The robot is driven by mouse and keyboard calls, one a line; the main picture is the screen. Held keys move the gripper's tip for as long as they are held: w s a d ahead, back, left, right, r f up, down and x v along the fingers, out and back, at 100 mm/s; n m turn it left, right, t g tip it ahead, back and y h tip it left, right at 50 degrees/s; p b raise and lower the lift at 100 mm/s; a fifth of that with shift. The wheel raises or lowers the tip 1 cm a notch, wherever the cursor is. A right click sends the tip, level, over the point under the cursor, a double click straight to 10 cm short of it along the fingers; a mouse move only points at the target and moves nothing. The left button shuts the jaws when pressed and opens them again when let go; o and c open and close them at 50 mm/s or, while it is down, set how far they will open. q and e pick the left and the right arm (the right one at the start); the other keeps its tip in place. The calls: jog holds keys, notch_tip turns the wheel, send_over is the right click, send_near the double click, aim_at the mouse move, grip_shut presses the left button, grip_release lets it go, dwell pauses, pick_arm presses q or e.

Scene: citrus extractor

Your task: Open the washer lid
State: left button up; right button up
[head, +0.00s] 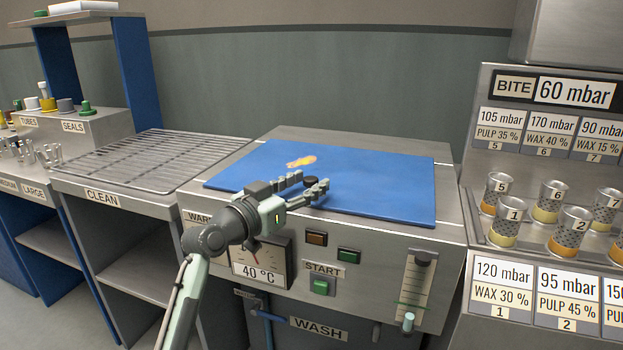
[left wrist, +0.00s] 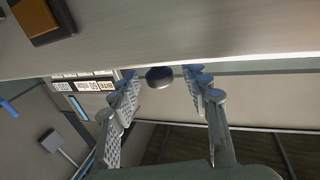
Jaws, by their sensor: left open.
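The washer lid (head: 390,190) is a blue panel lying flat on top of the grey metal washer (head: 375,268). A small dark knob (head: 310,180) stands near the lid's front edge. My left gripper (head: 312,184) is open at the knob, with its fingers on either side of it. In the left wrist view the knob (left wrist: 159,77) shows between the two spread fingertips (left wrist: 163,82), apart from both. I cannot tell how deep the knob sits between them. My right gripper is not in view.
An orange patch (head: 301,161) marks the lid. A wire rack (head: 160,158) adjoins at left; a stand with numbered cups (head: 508,222) is at right.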

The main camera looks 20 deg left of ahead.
pick_arm(q)
jog(key=shift+x, duration=0.85)
grip_shut()
